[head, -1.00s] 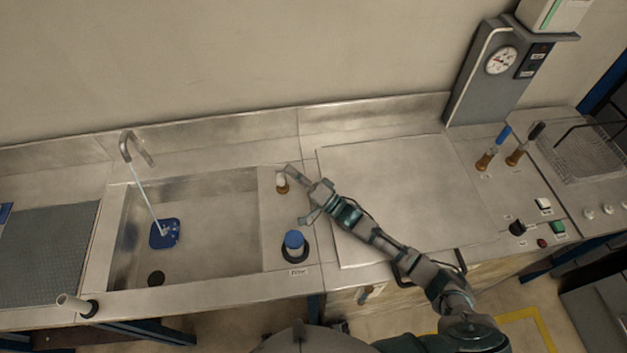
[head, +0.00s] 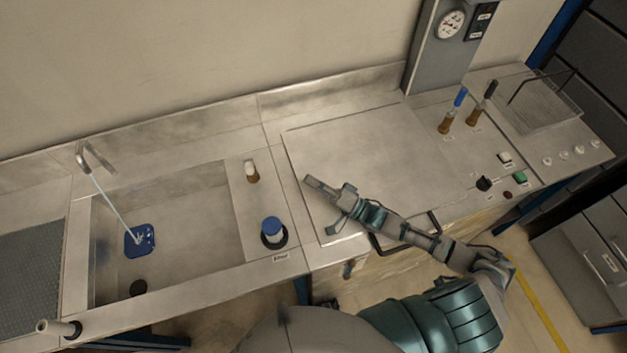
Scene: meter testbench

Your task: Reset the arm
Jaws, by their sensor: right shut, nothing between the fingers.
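My right gripper (head: 326,190) is shut and empty. It is over the left part of the square metal lid (head: 375,150) on the bench, with the arm coming in from the lower right. I cannot tell how high above the lid it is. A small white-topped knob (head: 251,171) stands on the bench to the left of the gripper, apart from it. A blue-capped knob (head: 273,229) stands below and to the left. My left gripper is not in view.
A sink (head: 190,250) with running water and a blue object (head: 139,240) lies at left. Blue and black handled valves (head: 455,108) stand right of the lid, below a gauge panel (head: 450,24). A wire basket (head: 540,103) sits at far right. The lid's handle (head: 405,240) is at the front edge.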

